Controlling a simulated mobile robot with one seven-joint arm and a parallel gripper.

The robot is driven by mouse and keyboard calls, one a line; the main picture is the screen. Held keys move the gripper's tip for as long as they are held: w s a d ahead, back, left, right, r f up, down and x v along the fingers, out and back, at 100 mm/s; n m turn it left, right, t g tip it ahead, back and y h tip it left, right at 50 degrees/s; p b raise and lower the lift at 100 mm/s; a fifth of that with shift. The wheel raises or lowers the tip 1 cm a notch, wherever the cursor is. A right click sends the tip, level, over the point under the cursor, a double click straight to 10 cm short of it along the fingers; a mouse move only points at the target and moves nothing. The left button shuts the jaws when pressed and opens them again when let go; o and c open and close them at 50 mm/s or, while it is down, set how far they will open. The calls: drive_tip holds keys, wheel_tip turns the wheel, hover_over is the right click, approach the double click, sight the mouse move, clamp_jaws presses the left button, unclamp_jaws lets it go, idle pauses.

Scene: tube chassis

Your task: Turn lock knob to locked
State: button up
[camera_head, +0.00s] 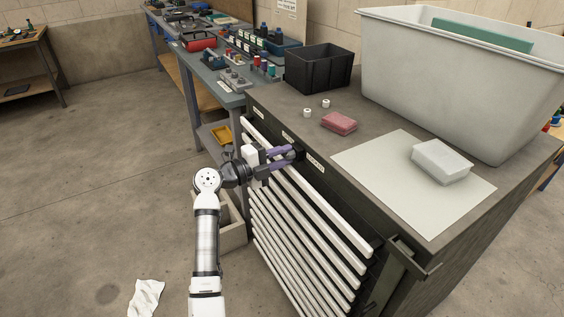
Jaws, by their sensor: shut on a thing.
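The lock knob (300,153) is a small dark piece on the upper front edge of the grey drawer cabinet (365,213). A white label (315,161) just right of it seems to read "LOCKED"; another small label (288,137) is on its left. My gripper (291,156), with purple fingers, reaches in from the left and is shut on the knob at the fingertips. The fingers hide much of the knob, so I cannot tell which way it points.
White drawer fronts (300,230) run below the knob. On the cabinet top are a large pale tub (440,85), a black bin (318,69), a pink sponge (339,122) and a white block (441,160) on a pale sheet. A crumpled cloth (146,298) lies on the open floor.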

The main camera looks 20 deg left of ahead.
idle(0.4)
drive_tip(key=o, duration=1)
drive_tip(key=shift+s+f, duration=0.1)
drive_tip(key=shift+f, duration=0.1)
drive_tip(key=shift+s, duration=0.1)
